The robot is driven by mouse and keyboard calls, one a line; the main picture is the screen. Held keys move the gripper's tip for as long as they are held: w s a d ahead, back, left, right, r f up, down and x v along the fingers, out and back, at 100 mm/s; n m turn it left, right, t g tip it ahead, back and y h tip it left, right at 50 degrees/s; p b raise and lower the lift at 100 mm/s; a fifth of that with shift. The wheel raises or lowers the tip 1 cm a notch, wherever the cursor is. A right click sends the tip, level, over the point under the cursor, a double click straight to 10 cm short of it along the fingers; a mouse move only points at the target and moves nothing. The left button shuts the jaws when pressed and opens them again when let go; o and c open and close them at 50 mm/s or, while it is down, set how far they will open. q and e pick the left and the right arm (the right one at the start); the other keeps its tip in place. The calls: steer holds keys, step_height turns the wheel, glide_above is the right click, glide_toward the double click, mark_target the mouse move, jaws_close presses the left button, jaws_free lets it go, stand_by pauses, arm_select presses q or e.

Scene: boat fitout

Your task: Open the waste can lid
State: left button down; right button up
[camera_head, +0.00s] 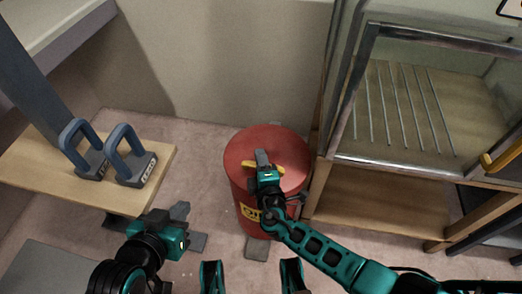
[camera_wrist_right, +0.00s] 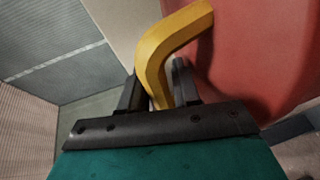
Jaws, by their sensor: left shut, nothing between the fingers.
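The waste can (camera_head: 250,195) is a red drum with a yellow label, standing on the floor against the shelf unit. Its red lid (camera_head: 240,150) lies flat on top, with a yellow handle (camera_head: 279,169). My right gripper (camera_head: 262,160) is over the lid at the handle. In the right wrist view, the yellow handle (camera_wrist_right: 165,48) passes between the fingers of my right gripper (camera_wrist_right: 158,88), filling the gap. My left gripper (camera_head: 190,226) is shut and empty, low over the floor to the left of the can.
A wooden bench (camera_head: 50,177) with two blue-handled weights (camera_head: 90,160) (camera_head: 133,168) stands at left. A metal-framed cabinet (camera_head: 400,110) with a wire rack is close at the can's right. Carpet behind and left of the can is clear.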

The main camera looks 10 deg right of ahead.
steer(key=shift+w, duration=0.2)
jaws_close()
stand_by(0.3)
